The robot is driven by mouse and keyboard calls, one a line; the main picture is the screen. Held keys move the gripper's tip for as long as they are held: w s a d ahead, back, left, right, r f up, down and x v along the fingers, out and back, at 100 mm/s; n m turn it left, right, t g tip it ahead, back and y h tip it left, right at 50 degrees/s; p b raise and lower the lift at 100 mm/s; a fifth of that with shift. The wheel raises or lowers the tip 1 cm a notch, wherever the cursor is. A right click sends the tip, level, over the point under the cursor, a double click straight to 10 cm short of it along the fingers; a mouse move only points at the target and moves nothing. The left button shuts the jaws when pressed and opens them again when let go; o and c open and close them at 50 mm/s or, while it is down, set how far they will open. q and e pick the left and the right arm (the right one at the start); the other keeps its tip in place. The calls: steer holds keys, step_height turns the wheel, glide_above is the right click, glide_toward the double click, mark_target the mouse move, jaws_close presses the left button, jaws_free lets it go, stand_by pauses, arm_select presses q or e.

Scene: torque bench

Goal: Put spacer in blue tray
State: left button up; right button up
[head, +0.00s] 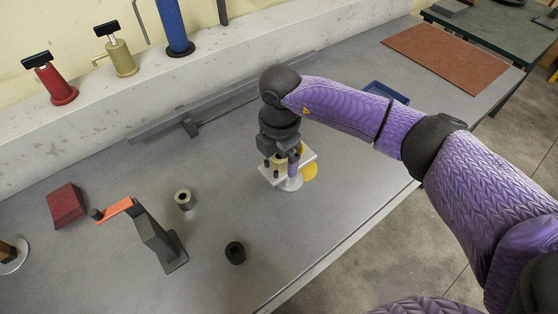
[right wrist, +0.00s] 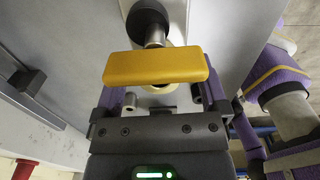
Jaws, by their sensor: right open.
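My right gripper (head: 283,166) is open and points down over a pale plate (head: 268,178) with small upright posts. In the right wrist view a yellow bar (right wrist: 155,67) lies across the front of the open gripper; contact cannot be told. Two short hollow rings stand apart from the gripper: a grey-brass one (head: 184,200) and a black one (head: 235,253). I cannot tell which is the spacer. The blue tray (head: 386,92) lies behind my right arm, partly hidden. My left gripper is out of view.
A dark red block (head: 66,206) lies at left. A dark rail (head: 190,120) runs along the back. A brown mat (head: 450,57) lies at far right. The bench front is clear.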

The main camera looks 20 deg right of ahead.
steer(key=shift+f, duration=0.45)
steer(key=shift+r, duration=0.1)
jaws_close()
